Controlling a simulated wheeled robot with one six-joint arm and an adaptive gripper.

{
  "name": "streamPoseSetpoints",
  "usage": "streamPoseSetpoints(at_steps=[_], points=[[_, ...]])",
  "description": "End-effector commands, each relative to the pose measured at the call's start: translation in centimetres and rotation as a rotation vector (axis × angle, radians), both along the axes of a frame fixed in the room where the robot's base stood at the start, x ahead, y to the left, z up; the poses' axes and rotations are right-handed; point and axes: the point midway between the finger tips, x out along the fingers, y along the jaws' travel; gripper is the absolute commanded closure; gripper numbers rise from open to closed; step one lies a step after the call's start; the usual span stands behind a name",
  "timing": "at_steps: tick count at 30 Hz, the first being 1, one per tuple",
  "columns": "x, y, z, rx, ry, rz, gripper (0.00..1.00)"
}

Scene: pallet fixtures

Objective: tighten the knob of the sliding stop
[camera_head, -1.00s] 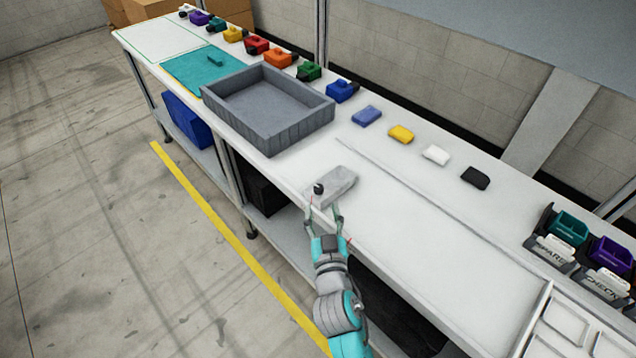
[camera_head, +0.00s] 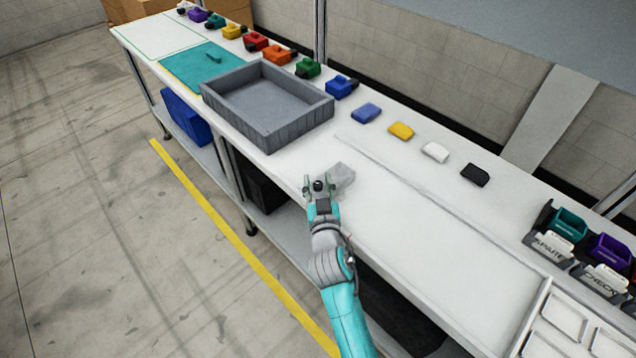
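A light grey block-shaped fixture (camera_head: 344,174), which looks like the sliding stop, lies near the front edge of the white bench. A small black knob (camera_head: 318,186) stands at its front left end. My gripper (camera_head: 318,187) is over that end, with its fingers apart on either side of the knob. I cannot tell whether the fingers touch the knob. My gripper and wrist hide part of the fixture's near end.
A grey open tray (camera_head: 218,99) stands left of the fixture. A row of coloured fixtures and blocks, such as a yellow block (camera_head: 401,130), lines the back. Labelled bins (camera_head: 569,223) and a white divided tray (camera_head: 537,309) are at right. The bench between is clear.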

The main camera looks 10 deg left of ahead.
Motion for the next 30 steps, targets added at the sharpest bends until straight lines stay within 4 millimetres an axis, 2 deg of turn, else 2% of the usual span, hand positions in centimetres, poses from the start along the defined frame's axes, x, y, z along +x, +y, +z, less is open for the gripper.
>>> streamPoseSetpoints(at_steps=[1,4,14,30], points=[[-0.01,0.0,0.0,0.0,0.0,0.0,0.76],[-0.01,0.0,0.0,0.0,0.0,0.0,1.0],[0.0,0.09,-0.1,-0.003,0.003,-0.022,1.0],[-0.01,0.02,-0.06,-0.001,0.001,-0.157,1.0]])
